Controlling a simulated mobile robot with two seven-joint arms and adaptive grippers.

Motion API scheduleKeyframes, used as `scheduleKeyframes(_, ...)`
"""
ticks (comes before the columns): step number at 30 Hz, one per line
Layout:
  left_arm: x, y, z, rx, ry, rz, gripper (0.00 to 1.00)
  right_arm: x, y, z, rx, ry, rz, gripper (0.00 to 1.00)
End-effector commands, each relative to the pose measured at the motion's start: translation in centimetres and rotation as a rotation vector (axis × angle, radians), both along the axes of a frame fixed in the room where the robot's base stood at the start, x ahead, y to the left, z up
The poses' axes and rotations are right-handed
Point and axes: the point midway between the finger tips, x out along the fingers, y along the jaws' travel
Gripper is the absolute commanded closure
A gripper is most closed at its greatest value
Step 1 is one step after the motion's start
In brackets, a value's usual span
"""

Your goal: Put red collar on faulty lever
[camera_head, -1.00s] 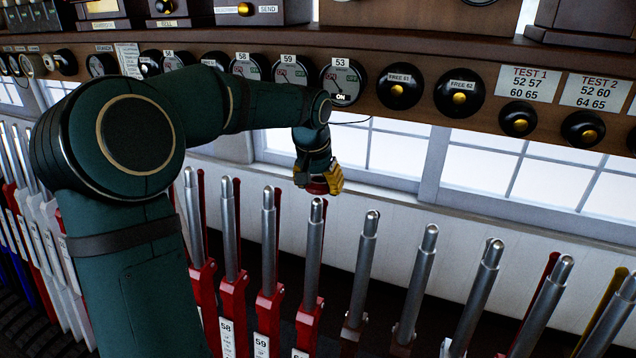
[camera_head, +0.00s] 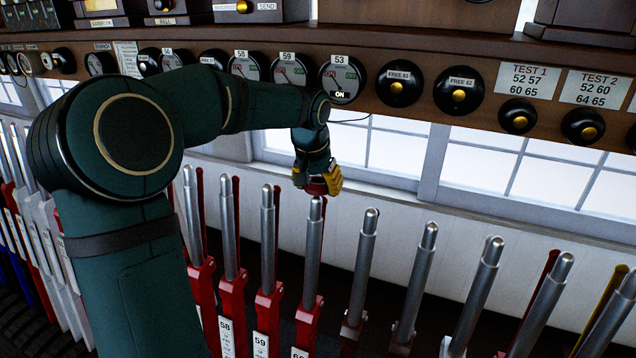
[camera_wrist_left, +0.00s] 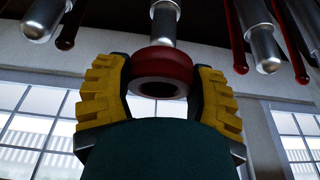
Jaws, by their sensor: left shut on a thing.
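My left gripper (camera_head: 317,180) has yellow ridged fingers and is shut on the red collar (camera_head: 318,187). It holds the collar just above the tip of a red-based steel lever (camera_head: 314,250), the one right of the lever with the 59 plate. In the left wrist view the fingers (camera_wrist_left: 163,95) grip both sides of the red collar (camera_wrist_left: 162,62), whose dark hole shows. The lever's steel tip (camera_wrist_left: 163,22) lines up behind the collar; I cannot tell whether they touch. No view clearly marks which lever is faulty. My right gripper is not in view.
Other steel levers stand close on both sides, such as the red-based one at left (camera_head: 268,230) and the plain one at right (camera_head: 362,265). A wooden shelf (camera_head: 420,55) with dials and knobs runs above. Windows (camera_head: 395,155) and a white panelled wall are behind.

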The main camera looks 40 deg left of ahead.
Motion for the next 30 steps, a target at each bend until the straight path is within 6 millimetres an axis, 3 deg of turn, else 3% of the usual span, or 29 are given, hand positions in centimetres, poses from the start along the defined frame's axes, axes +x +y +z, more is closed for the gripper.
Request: scheduleKeyframes(30,-0.4,-0.1,-2.8,0.0,-0.001,0.0,0.72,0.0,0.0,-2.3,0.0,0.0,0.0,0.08)
